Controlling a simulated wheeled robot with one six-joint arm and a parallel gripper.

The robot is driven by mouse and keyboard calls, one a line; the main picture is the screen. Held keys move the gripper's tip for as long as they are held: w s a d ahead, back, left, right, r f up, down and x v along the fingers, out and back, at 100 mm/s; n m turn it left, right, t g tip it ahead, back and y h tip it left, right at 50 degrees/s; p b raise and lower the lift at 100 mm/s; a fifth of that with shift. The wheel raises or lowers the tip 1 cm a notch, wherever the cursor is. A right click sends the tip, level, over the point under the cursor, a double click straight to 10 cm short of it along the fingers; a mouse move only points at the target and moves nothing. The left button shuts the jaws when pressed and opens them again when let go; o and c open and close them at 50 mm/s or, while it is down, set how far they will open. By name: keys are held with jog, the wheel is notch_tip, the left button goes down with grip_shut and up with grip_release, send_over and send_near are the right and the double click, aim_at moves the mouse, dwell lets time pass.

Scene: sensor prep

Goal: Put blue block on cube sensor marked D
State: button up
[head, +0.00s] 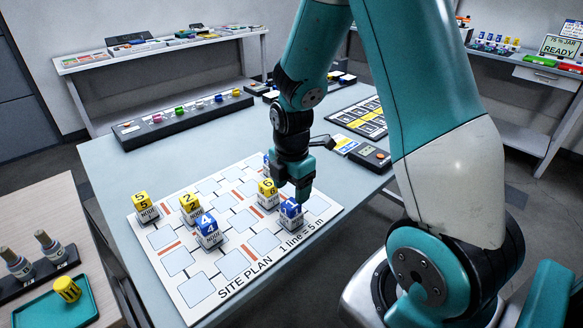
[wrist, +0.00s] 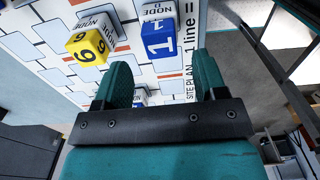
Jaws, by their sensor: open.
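My gripper (head: 304,190) is open and empty, with its fingertips close above a blue block numbered 1 (head: 291,207). That block sits on a white cube sensor (head: 291,221) at the right side of the site plan board (head: 222,291). In the wrist view the blue block 1 (wrist: 158,38) shows ahead of the gap between my fingers (wrist: 163,62). Its sensor (wrist: 157,10) reads NODE; its letter is hard to make out. A blue block numbered 4 (head: 207,222) sits on another sensor (head: 209,239). Another blue piece (head: 266,158) is partly hidden behind my gripper.
Yellow blocks 5 (head: 140,199), 2 (head: 189,201) and 6 (head: 267,186) top other sensors; block 6 stands close left of block 1. A teal tray (head: 88,306) holds a yellow cylinder (head: 67,289). A dark rack (head: 182,120) lies at the back. Several board squares are empty.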

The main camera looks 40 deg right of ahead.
aim_at(291, 203)
notch_tip(291, 203, up, 6)
jog(key=s+a+r+m+y, duration=0.1)
jog(key=s+a+r+m, duration=0.1)
jog(key=a+r+m, duration=0.3)
jog(key=s+a+r+y, duration=0.1)
jog(key=s+a+r, duration=0.15)
jog(key=a, duration=0.45)
jog(key=s+a+r+m+y, duration=0.1)
jog(key=s+a+r+m, duration=0.1)
jog(key=s, duration=0.4)
jog(key=s+a+r+m+y, duration=0.1)
jog(key=s+a+r+m, duration=0.1)
jog(key=s+a+m, duration=0.2)
jog(key=s+a, duration=0.1)
jog(key=a, duration=0.1)
jog(key=shift+s+a+r, duration=0.3)
jog(key=shift+s+a, duration=0.1)
